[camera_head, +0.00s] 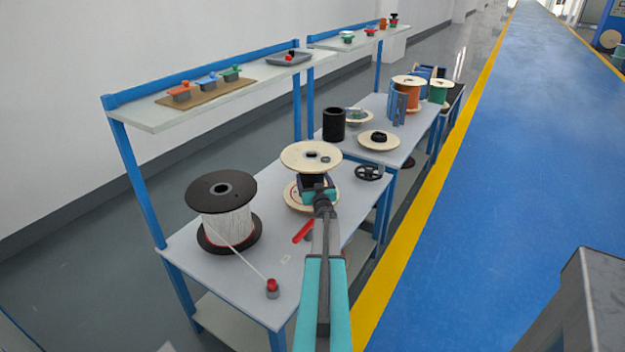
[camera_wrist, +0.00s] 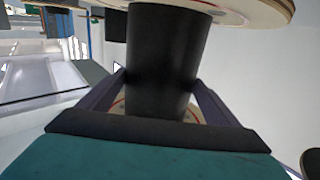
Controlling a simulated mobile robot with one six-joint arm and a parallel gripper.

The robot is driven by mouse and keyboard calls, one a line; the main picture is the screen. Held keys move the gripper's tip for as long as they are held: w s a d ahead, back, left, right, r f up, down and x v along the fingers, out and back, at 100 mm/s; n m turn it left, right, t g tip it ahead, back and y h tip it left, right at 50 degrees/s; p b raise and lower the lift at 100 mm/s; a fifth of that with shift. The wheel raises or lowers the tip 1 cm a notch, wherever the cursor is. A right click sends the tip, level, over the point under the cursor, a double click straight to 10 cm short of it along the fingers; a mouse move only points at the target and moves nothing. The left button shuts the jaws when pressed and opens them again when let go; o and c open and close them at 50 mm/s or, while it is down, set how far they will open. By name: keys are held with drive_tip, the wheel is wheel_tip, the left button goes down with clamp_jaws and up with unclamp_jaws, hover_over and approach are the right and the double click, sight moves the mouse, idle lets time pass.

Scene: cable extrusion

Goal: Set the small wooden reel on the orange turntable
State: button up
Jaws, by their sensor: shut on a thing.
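A small reel with pale wooden flanges and a black core stands out in the head view; its upper flange (camera_head: 297,159) is plain to see. My gripper (camera_head: 316,186) is shut on the core between the flanges. In the wrist view the black core (camera_wrist: 163,50) fills the space between the fingers, and the upper flange (camera_wrist: 262,9) is above. A pale lower flange with a red line shows behind the fingers. I cannot tell whether the reel touches the table. I cannot make out an orange turntable; my gripper and the reel hide part of the table.
A large black-flanged spool of white cable (camera_head: 228,222) stands left on the near table (camera_head: 205,270). A red-topped grey piece (camera_head: 272,288), a red tool (camera_head: 303,231) and a black handwheel (camera_head: 369,172) lie around. The farther table holds a black cylinder (camera_head: 333,125) and an orange spool (camera_head: 411,93).

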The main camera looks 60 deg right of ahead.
drive_tip(key=o, duration=1.1)
drive_tip(key=shift+r, duration=0.1)
drive_tip(key=shift+o, duration=0.2)
drive_tip(key=v, duration=1.1)
drive_tip(key=shift+s, duration=0.15)
idle(0.9)
